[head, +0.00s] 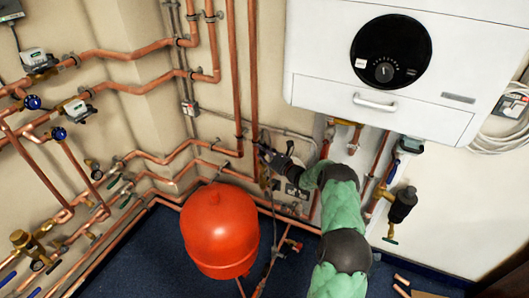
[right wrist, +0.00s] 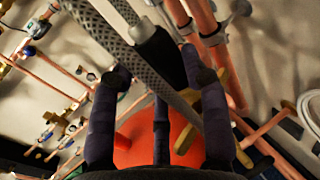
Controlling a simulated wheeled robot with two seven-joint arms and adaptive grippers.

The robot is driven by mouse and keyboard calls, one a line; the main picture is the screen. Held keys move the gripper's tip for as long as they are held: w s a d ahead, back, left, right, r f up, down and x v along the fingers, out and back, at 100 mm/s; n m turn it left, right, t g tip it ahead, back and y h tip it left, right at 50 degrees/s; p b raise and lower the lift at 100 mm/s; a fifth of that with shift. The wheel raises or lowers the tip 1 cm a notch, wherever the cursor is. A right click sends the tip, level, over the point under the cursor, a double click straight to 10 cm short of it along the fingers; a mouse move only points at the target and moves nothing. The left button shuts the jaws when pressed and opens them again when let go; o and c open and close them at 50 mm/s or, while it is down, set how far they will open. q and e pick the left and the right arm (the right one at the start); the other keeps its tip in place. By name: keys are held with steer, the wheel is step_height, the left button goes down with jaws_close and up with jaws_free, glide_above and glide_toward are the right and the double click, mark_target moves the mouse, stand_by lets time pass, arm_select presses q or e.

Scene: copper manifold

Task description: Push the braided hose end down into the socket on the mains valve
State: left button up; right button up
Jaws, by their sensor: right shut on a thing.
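The braided hose (right wrist: 122,47) is a thick grey woven line crossing the right wrist view from upper left, with a black sleeve (right wrist: 160,58) and a pale band beside it. My right gripper (right wrist: 160,78) has its dark fingers closed around the hose at the sleeve. In the head view the right gripper (head: 272,156) is small and dark, at the wall pipes left of the boiler. A brass fitting (right wrist: 186,138) shows behind the fingers, partly hidden; I cannot tell whether it is the mains valve. The socket and its contact with the hose end cannot be made out. My left gripper is out of view.
A red expansion vessel (head: 220,232) stands just below and left of the right gripper. The white boiler (head: 330,60) hangs above my right arm. Copper pipes (head: 235,70) run along the walls close to the gripper. Bare blue floor (head: 130,268) shows at lower left.

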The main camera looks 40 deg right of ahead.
steer(key=shift+f, duration=0.25)
steer(key=shift+f, duration=1.15)
steer(key=shift+f, duration=0.7)
stand_by(0.6)
steer(key=o, duration=1.3)
steer(key=shift+o, duration=0.2)
steer(key=shift+s+a+f, duration=0.1)
steer(key=shift+a+f, duration=0.1)
steer(key=shift+f, duration=0.15)
steer(key=shift+s, duration=0.15)
steer(key=s+d, duration=0.1)
steer(key=s, duration=1)
steer(key=shift+s+d+r, duration=0.2)
steer(key=shift+s+r, duration=0.1)
steer(key=shift+r, duration=0.1)
